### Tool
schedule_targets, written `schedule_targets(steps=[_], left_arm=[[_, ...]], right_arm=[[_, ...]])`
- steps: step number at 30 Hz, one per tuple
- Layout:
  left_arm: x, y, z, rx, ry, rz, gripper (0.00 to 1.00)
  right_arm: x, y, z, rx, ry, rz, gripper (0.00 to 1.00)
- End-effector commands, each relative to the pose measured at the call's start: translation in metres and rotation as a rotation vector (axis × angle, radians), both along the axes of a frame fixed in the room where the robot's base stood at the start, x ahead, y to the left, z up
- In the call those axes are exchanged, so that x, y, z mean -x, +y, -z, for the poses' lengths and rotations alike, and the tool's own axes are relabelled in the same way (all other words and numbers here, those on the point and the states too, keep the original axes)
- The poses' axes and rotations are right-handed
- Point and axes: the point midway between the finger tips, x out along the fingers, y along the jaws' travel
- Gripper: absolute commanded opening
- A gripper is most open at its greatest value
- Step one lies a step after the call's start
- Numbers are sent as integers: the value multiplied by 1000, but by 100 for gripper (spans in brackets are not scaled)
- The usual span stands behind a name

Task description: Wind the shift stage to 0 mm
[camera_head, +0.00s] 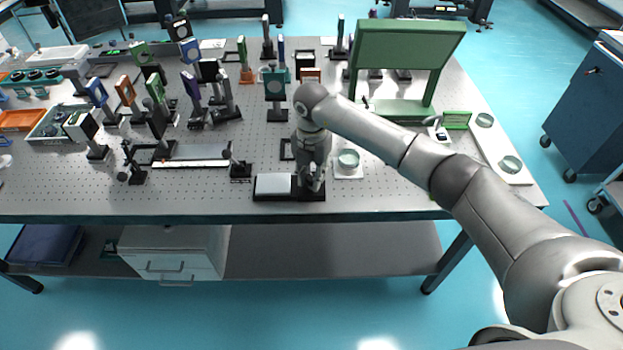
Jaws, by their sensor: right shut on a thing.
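My right arm reaches in from the right, and my right gripper (314,182) points down at the front edge of the optical table. It is shut at the right part of a low black base with a pale plate (272,184), which seems to be the shift stage. The part between the fingers, likely its knob, is hidden by the gripper. No millimetre reading can be made out. My left gripper is not in view.
A round glass dish on a white pad (348,160) stands just right of the gripper. A long rail with a pale scale (190,158) lies to the left. Several optic mounts stand behind. A green frame (408,50) stands at the back right.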

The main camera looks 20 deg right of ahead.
Motion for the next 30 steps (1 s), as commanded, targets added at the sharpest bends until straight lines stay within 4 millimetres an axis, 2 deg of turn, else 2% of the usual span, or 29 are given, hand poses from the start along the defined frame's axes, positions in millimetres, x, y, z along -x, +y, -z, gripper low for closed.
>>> schedule_targets(steps=[1,30], left_arm=[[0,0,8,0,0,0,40],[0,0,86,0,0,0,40]], right_arm=[[-1,-1,3,2,-4,-46,1],[-1,-1,3,2,-4,-966,1]])
